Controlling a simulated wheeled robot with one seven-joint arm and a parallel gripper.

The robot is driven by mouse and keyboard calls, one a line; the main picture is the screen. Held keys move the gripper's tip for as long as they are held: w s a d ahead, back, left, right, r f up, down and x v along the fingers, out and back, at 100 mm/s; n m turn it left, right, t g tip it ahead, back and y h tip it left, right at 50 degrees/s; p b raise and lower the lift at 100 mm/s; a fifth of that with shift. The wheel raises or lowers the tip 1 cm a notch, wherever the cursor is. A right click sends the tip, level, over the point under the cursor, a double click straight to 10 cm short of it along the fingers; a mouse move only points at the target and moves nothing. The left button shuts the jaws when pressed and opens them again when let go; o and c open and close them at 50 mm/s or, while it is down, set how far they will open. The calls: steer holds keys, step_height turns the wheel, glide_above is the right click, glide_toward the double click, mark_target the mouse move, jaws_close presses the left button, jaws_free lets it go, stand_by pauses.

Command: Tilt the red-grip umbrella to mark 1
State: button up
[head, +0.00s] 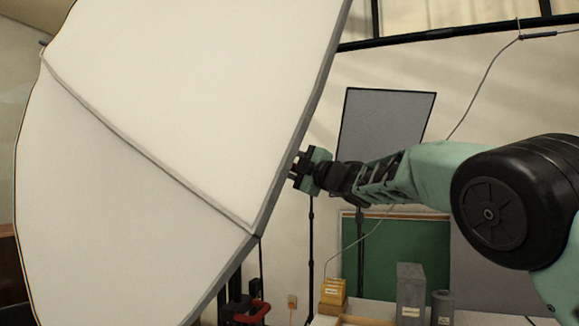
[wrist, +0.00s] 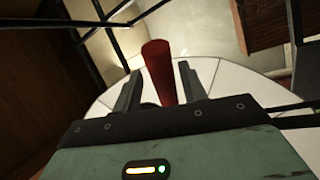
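The umbrella (head: 170,130) is a large white canopy with a grey rim, filling the left of the head view. My gripper (head: 297,169) is at its right rim in that view; whether it touches the rim cannot be told. In the wrist view, a red cylindrical grip (wrist: 160,72) stands between the two fingers of my gripper (wrist: 160,88). The fingers are apart, with a pale gap between the left finger and the grip. A white seamed surface (wrist: 235,85) lies behind them. No mark 1 can be made out.
A grey panel on a stand (head: 385,125) is behind my gripper. A red piece (head: 252,314) shows on dark gear below the canopy. A yellow box (head: 333,293), a grey box (head: 411,290) and a green board (head: 395,258) are at lower right. Dark bars cross the wrist view.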

steer(key=shift+f, duration=0.1)
steer(key=shift+s+d, duration=0.1)
steer(key=b+v, duration=0.9)
steer(key=v, duration=0.8)
